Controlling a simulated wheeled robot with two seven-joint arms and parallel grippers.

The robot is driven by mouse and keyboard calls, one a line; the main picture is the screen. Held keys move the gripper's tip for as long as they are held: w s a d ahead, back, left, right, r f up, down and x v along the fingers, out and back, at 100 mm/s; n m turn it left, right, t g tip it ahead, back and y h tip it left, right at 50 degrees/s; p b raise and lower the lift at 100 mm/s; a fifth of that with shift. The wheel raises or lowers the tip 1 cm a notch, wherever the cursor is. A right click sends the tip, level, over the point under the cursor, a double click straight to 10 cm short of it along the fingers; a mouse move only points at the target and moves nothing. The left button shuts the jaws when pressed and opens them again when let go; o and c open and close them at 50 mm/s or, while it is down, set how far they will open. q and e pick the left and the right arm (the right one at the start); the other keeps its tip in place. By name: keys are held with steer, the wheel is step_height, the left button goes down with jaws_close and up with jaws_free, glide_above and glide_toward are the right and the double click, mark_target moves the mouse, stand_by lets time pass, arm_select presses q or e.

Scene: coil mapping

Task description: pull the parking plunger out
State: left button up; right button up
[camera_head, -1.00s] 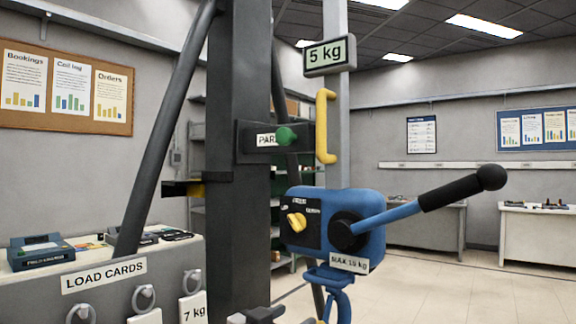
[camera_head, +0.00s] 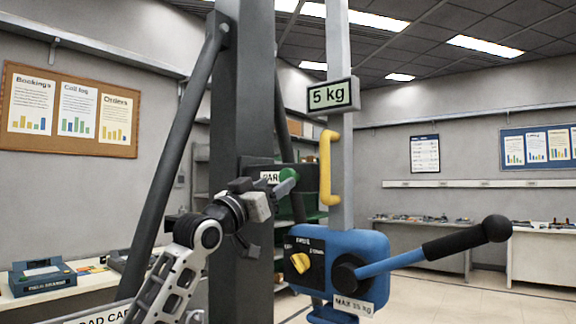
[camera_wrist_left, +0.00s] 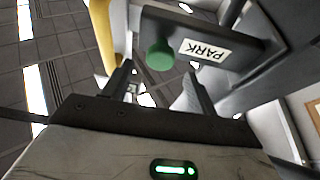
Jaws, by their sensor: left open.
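The parking plunger's green knob (camera_head: 289,174) sticks out of a dark block labelled PARK (camera_head: 325,183) on the upright post. My left gripper (camera_head: 280,190) is right at the knob in the head view, partly overlapping it. In the left wrist view the green knob (camera_wrist_left: 159,55) shows just beyond the fingertips, between the two open fingers of my left gripper (camera_wrist_left: 157,72). The PARK label (camera_wrist_left: 205,50) is beside it. No contact between fingers and knob is visible. My right gripper is not in view.
A yellow handle (camera_head: 326,168) is right of the block, under a 5 kg sign (camera_head: 333,96). Below is a blue housing (camera_head: 365,250) with a yellow selector (camera_head: 300,263) and a long black-ended lever (camera_head: 465,240). A dark slanted strut (camera_head: 175,150) stands to the left.

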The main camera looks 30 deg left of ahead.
mark_target(285, 176)
arm_select(q)
steer(key=p+x, duration=0.1)
steer(key=x, duration=0.4)
steer(key=shift+s+p, duration=0.1)
steer(key=shift+p, duration=0.25)
steer(key=shift+w+d+r, duration=0.1)
steer(key=shift+w+r, duration=0.05)
steer(key=shift+w, duration=0.55)
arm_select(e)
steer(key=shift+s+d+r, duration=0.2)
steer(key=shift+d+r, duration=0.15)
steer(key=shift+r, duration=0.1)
arm_select(q)
steer(key=shift+c, duration=0.4)
